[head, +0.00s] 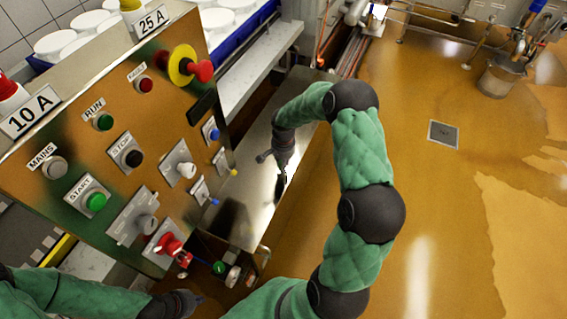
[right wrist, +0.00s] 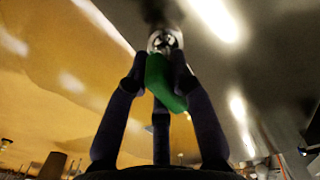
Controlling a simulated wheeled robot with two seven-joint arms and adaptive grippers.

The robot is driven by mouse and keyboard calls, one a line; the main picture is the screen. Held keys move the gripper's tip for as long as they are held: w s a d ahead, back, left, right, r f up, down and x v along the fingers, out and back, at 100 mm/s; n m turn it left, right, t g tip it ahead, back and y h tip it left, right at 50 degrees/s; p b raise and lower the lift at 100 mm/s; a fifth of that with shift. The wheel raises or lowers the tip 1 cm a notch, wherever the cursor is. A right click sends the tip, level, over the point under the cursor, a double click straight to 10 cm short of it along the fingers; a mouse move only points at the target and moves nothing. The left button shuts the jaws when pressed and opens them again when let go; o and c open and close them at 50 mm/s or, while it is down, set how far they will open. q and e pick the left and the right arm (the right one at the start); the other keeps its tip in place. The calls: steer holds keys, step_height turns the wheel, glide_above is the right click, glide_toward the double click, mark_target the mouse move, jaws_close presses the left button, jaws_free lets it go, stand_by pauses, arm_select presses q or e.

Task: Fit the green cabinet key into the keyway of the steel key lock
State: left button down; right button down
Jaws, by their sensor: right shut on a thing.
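My right gripper (right wrist: 160,75) is shut on the green cabinet key (right wrist: 163,82), whose green grip shows between the dark fingers in the right wrist view. A round bright steel part (right wrist: 165,41) with a dark pattern shows just beyond the grip; I cannot tell whether it belongs to the key or to the lock. In the head view my right gripper (head: 284,172) is small and dark, over the steel surface right of the control panel, and the key cannot be made out. I cannot pick out the steel key lock for certain. My left gripper (head: 184,302) is low in the head view, below the panel; its fingers are unclear.
The control panel (head: 75,145) carries buttons, switches and a red and yellow emergency stop (head: 188,66). A steel surface (head: 262,205) lies to its right. White tubs (head: 56,43) stand behind it. The wet orange floor (head: 450,180) at right is open, with a drain (head: 443,134).

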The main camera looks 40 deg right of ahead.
steer(key=shift+w+a, duration=0.1)
steer(key=shift+f+b, duration=0.3)
steer(key=shift+f, duration=0.05)
steer(key=shift+f, duration=0.2)
steer(key=c, duration=1.1)
jaws_free()
